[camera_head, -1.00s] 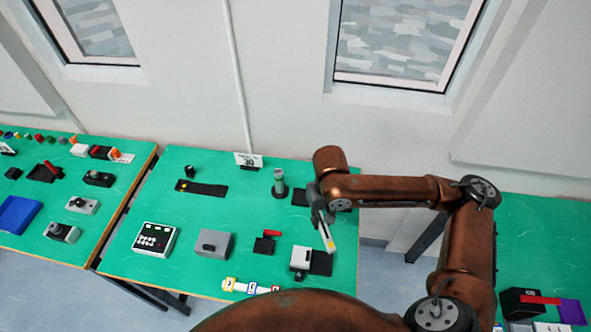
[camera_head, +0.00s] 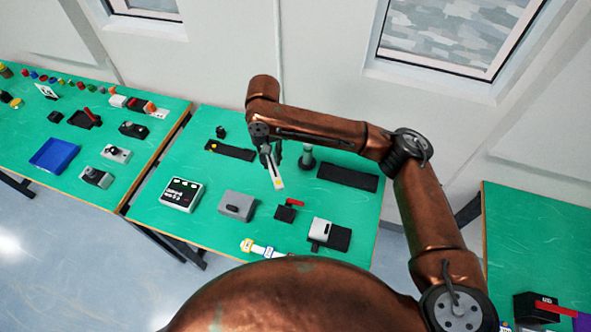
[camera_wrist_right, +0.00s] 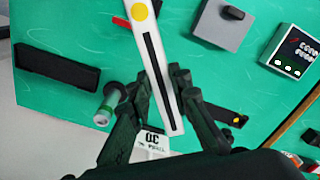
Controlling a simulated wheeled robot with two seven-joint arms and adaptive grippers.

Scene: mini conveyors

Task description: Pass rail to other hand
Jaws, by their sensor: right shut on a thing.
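The rail (camera_head: 278,181) is a white bar with a black slot and a yellow dot. It hangs tilted from my right gripper (camera_head: 270,155), above the middle of the green table (camera_head: 221,272). In the right wrist view the fingers of my right gripper (camera_wrist_right: 162,88) are closed around the lower part of the rail (camera_wrist_right: 143,30), and its yellow-dot end sticks out away from them. My left gripper is in neither view.
Below the rail are a grey box (camera_head: 237,204), a black block with a red lever (camera_head: 287,212) and a white-and-black device (camera_head: 322,231). A grey cylinder (camera_head: 307,157) stands close to the right gripper. A black strip (camera_head: 347,177) lies to its right.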

